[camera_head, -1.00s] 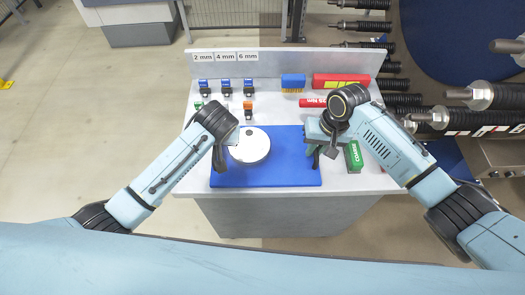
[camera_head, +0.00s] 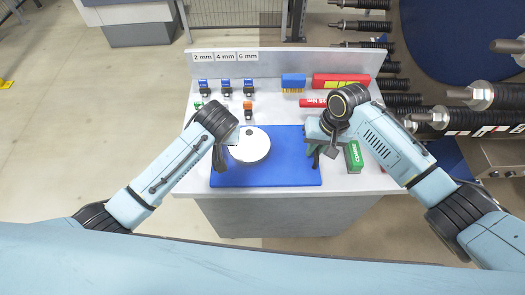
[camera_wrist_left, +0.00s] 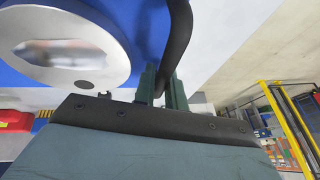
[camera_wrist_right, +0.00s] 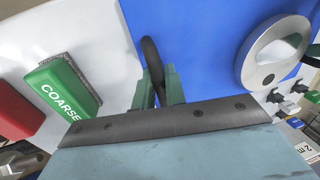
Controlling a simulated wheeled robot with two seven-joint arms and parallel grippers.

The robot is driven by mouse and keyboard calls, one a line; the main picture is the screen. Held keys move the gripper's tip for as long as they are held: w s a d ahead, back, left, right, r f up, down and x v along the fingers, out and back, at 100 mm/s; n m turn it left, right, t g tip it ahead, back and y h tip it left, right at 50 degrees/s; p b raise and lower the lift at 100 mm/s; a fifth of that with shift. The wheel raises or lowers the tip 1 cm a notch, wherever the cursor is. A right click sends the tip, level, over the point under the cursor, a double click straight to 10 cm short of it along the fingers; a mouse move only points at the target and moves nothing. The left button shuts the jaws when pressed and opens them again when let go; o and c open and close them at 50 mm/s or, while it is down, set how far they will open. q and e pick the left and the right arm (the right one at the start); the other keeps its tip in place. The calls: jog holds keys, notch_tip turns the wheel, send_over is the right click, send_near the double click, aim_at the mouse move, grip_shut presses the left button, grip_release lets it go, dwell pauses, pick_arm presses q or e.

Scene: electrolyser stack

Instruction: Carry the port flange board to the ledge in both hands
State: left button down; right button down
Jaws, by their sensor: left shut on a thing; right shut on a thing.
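The port flange board is a blue rectangular board (camera_head: 285,165) carrying a round pale metal flange (camera_head: 250,146) left of its middle. It lies level over the front of the grey worktop; I cannot tell whether it touches it. My left gripper (camera_head: 219,160) is at the board's left end, shut on a dark curved handle (camera_wrist_left: 178,45). My right gripper (camera_head: 317,150) is at the right end, shut on the other dark handle (camera_wrist_right: 152,52). The flange also shows in the left wrist view (camera_wrist_left: 110,72) and the right wrist view (camera_wrist_right: 248,72). My wrists partly hide both ends.
A green COARSE block (camera_head: 353,157) sits close right of the board. Behind are a red tool (camera_head: 312,103), a blue brush (camera_head: 293,82), a red box (camera_head: 342,81) and several small clamps (camera_head: 225,88) before an upright back panel (camera_head: 285,62).

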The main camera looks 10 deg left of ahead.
pick_arm(q)
jog(key=shift+w+r, duration=0.2)
jog(key=shift+r, duration=0.1)
pick_arm(e)
jog(key=shift+w+r, duration=0.15)
jog(key=shift+r, duration=0.15)
